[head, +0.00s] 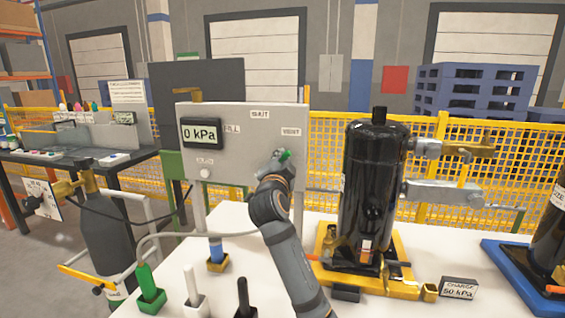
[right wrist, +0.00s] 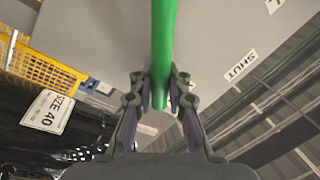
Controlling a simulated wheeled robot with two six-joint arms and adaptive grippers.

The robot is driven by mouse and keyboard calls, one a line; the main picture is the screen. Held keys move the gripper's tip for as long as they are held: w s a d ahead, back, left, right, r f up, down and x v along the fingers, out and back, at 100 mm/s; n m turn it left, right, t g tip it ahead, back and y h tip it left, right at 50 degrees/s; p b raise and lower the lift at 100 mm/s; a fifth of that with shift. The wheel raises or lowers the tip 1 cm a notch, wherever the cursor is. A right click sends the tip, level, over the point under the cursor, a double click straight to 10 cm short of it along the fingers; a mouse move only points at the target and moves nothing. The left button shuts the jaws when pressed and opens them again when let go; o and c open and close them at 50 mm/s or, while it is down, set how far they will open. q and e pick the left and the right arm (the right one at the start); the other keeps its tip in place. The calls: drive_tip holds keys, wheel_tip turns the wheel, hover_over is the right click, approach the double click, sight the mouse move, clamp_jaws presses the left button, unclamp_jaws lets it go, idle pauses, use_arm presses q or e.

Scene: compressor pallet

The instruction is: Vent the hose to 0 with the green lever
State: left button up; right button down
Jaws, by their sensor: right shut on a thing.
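The grey panel (head: 240,165) carries a display (head: 202,133) that reads 0 kPa. Its labels are FILL, SHUT (head: 260,114) at the top and VENT (head: 291,132) at the right. The green lever (head: 286,154) shows as a small green end just below VENT; my gripper hides much of it. My right gripper (head: 273,165) is at the panel. In the right wrist view, the lever (right wrist: 163,50) runs down between the fingers of the right gripper (right wrist: 160,95), which is shut on it. A grey hose (head: 195,234) runs below the panel. My left gripper is not in view.
A black compressor (head: 373,190) stands on a yellow pallet (head: 325,276) right of my arm. Green, white and black upright tools stand at the table's front left. A grey bottle (head: 97,225) stands left. Some white tabletop (head: 440,250) is bare. A yellow fence is behind.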

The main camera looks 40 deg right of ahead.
drive_tip(key=shift+f, duration=0.15)
drive_tip(key=c, duration=1.3)
unclamp_jaws()
drive_tip(key=shift+a, duration=0.1)
drive_tip(key=shift+s+a, duration=0.3)
drive_tip(key=v, duration=0.6)
drive_tip(key=shift+s+a, duration=0.2)
drive_tip(key=shift+s, duration=0.1)
